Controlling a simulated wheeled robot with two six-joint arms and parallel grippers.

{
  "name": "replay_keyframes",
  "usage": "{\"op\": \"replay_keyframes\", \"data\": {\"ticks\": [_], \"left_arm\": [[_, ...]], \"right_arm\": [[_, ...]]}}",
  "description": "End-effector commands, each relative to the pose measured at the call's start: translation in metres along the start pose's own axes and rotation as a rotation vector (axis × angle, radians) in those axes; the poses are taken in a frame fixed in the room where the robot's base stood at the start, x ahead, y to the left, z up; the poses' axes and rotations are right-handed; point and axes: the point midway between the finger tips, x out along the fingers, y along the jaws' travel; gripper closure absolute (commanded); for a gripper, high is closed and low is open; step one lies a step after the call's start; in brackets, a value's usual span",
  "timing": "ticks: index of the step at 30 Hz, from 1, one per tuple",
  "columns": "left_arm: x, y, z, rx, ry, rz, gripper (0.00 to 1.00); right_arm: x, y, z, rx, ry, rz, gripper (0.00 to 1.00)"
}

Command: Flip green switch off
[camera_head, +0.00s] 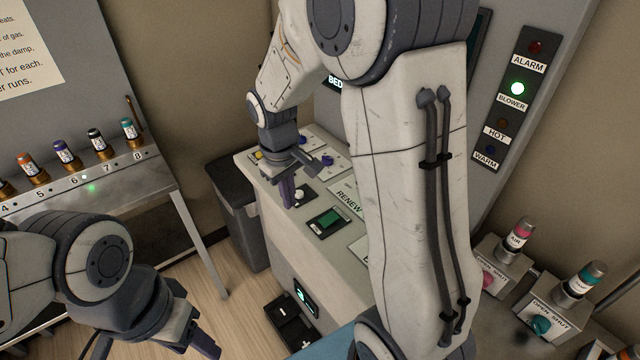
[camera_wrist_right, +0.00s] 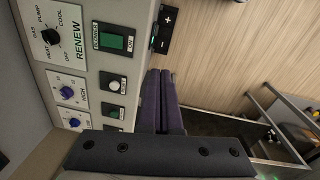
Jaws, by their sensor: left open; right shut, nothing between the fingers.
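The green switch (camera_head: 328,220) is a square green rocker in a black frame on the sloped front of the pale console (camera_head: 320,262). It shows in the right wrist view (camera_wrist_right: 112,40) beside labels that seem to read BLOWER and ON. My right gripper (camera_head: 288,198) is shut and empty, pointing down over the console's left side, left of the green switch and apart from it. Its purple fingers (camera_wrist_right: 165,98) lie together beside the console edge in the wrist view. My left gripper (camera_head: 205,345) is low at the left, away from the console, open and partly cut off.
A white button (camera_wrist_right: 115,85) and blue knobs (camera_wrist_right: 67,92) lie near the green switch. A dark bin (camera_head: 238,210) stands left of the console. A rack with several vials (camera_head: 62,150) stands at left.

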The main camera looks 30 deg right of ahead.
Motion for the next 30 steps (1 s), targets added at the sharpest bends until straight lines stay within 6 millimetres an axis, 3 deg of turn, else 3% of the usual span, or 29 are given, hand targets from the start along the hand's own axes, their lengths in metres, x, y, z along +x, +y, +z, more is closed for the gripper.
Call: {"op": "replay_keyframes", "data": {"ticks": [1,3,6,9,12,16,30], "left_arm": [[0.016,-0.001,0.001,-0.001,0.000,0.000,0.50],[0.026,-0.002,0.002,-0.001,0.000,0.000,0.50],[0.038,-0.003,0.002,-0.002,0.000,0.000,0.50],[0.048,-0.004,0.003,-0.002,0.000,0.000,0.50],[0.053,-0.004,0.003,-0.003,0.000,0.000,0.50],[0.055,-0.004,0.003,-0.003,0.000,0.000,0.50],[0.054,-0.004,0.003,-0.003,0.000,0.000,0.50]], "right_arm": [[-0.001,-0.043,0.013,-0.063,0.017,-0.017,1.00],[-0.007,-0.090,0.038,-0.126,0.029,-0.046,1.00],[-0.010,-0.141,0.082,-0.211,0.036,-0.086,1.00],[-0.009,-0.173,0.123,-0.282,0.038,-0.121,1.00],[-0.006,-0.190,0.154,-0.331,0.033,-0.146,1.00],[-0.004,-0.198,0.173,-0.359,0.029,-0.161,1.00],[-0.005,-0.199,0.175,-0.362,0.027,-0.163,1.00]]}}
